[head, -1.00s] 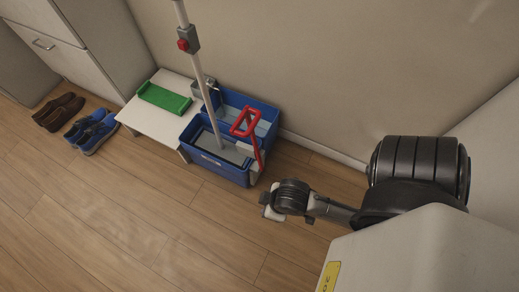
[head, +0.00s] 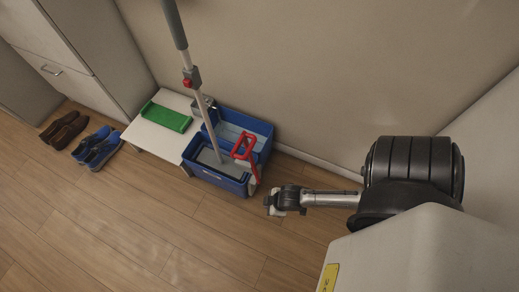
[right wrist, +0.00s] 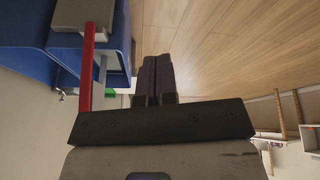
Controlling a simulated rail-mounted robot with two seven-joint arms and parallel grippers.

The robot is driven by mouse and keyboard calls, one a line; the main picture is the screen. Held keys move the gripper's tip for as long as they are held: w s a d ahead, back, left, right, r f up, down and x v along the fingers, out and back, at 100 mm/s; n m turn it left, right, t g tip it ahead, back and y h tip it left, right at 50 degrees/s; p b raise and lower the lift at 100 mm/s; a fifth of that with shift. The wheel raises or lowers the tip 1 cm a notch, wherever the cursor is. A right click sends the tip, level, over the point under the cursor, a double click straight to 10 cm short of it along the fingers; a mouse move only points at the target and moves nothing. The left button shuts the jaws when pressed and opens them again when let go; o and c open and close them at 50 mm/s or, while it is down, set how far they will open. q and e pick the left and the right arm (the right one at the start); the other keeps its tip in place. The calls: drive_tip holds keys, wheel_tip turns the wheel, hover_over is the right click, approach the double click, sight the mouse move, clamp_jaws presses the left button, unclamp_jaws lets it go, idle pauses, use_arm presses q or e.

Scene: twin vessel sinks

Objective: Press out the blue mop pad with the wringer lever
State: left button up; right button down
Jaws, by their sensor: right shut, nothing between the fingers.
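The mop (head: 201,106) stands upright with its flat head (head: 210,157) down in the front part of the blue bucket (head: 219,181). I cannot make out the blue pad apart from the bucket. The red wringer lever (head: 245,147) rises at the bucket's right side, with its looped handle up. My right gripper (head: 268,204) is shut and empty, just right of the bucket's front right corner, low and apart from the lever. In the right wrist view its fingers (right wrist: 154,75) are together, and the red lever (right wrist: 87,70) is to their left. My left gripper is not in view.
A low white bench (head: 151,136) with a green tray (head: 166,117) stands left of the bucket. Brown shoes (head: 62,130) and blue shoes (head: 97,148) lie on the floor beside a cabinet (head: 70,50). The wall is close behind. Wooden floor in front is clear.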

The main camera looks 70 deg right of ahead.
drive_tip(key=w+d+r+m+t+y, duration=0.1)
drive_tip(key=w+d+r+m+t, duration=0.2)
drive_tip(key=t, duration=0.8)
drive_tip(key=s+d+r+t+h, duration=0.1)
drive_tip(key=s+d+r+t, duration=0.15)
drive_tip(key=r+t, duration=0.35)
drive_tip(key=s+d+r+t+h, duration=0.1)
drive_tip(key=s+d+r+t, duration=0.1)
drive_tip(key=s+r+t, duration=0.35)
drive_tip(key=w+f+b+x, duration=0.1)
drive_tip(key=w+b+x, duration=0.1)
drive_tip(key=x, duration=1.3)
drive_tip(key=shift+f+m+b, duration=0.3)
drive_tip(key=shift+f+b, duration=0.1)
drive_tip(key=shift+b, duration=0.4)
drive_tip(key=shift+t, duration=0.25)
